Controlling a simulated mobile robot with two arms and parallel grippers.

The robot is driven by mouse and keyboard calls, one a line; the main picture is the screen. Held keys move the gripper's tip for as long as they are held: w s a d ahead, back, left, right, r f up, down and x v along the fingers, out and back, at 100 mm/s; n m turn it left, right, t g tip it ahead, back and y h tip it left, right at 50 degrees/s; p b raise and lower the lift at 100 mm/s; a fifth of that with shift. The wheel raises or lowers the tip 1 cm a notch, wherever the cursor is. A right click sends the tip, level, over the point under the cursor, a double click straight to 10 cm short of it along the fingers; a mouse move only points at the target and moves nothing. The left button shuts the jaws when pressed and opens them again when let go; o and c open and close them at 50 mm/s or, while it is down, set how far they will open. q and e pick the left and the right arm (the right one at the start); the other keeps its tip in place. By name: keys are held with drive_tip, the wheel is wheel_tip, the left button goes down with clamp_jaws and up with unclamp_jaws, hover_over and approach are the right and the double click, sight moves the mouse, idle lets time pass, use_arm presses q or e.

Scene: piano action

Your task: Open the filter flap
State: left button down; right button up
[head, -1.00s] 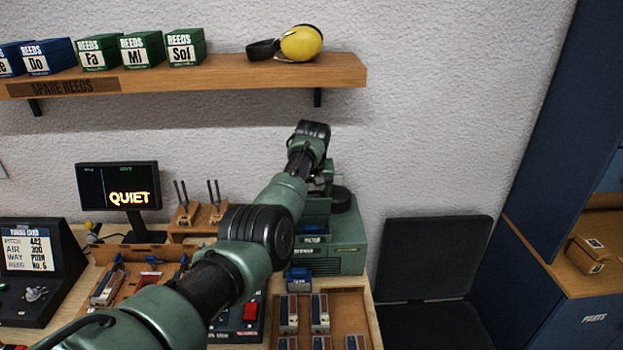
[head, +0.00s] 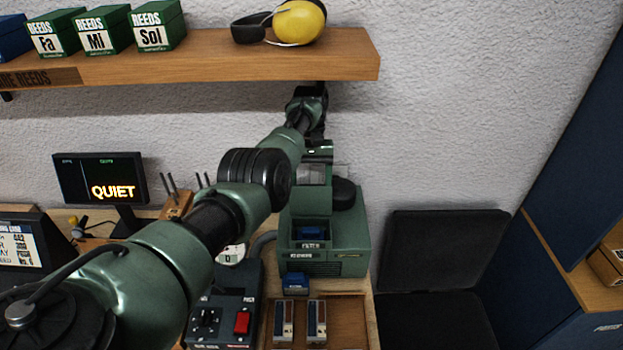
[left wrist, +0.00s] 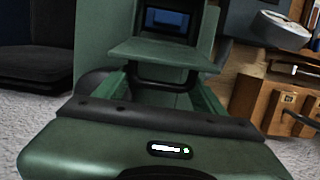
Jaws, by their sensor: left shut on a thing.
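The green bellows box (head: 340,232) stands on the bench with a label reading FILTER on its front. Its filter flap (head: 313,174) stands raised above the opening, and a blue filter (head: 310,232) shows inside. In the left wrist view the flap (left wrist: 165,52) is a pale green panel, with the blue filter (left wrist: 167,20) in the dark opening beyond. My left gripper (head: 318,152) is at the raised flap's top edge, shut on it; a dark loop, likely its handle, lies between the fingers (left wrist: 165,78). The fingertips are partly hidden. My right gripper is not in view.
A wooden shelf (head: 230,70) with reed boxes and yellow ear defenders (head: 299,22) overhangs close above my left wrist. A control box with a red switch (head: 242,322) and a wooden tray (head: 347,320) stand in front. A black chair (head: 440,245) is at right.

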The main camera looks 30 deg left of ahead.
use_arm(q)
drive_tip(key=shift+d+f, duration=0.1)
drive_tip(key=shift+f, duration=0.05)
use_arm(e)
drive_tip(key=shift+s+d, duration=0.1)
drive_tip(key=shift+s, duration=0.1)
use_arm(q)
drive_tip(key=shift+c, duration=2.3)
unclamp_jaws()
drive_tip(key=shift+w, duration=0.1)
drive_tip(key=shift+r, duration=0.3)
drive_tip(key=shift+p+v, duration=1)
drive_tip(key=shift+v, duration=0.05)
drive_tip(key=v, duration=0.5)
drive_tip(key=shift+w, duration=0.1)
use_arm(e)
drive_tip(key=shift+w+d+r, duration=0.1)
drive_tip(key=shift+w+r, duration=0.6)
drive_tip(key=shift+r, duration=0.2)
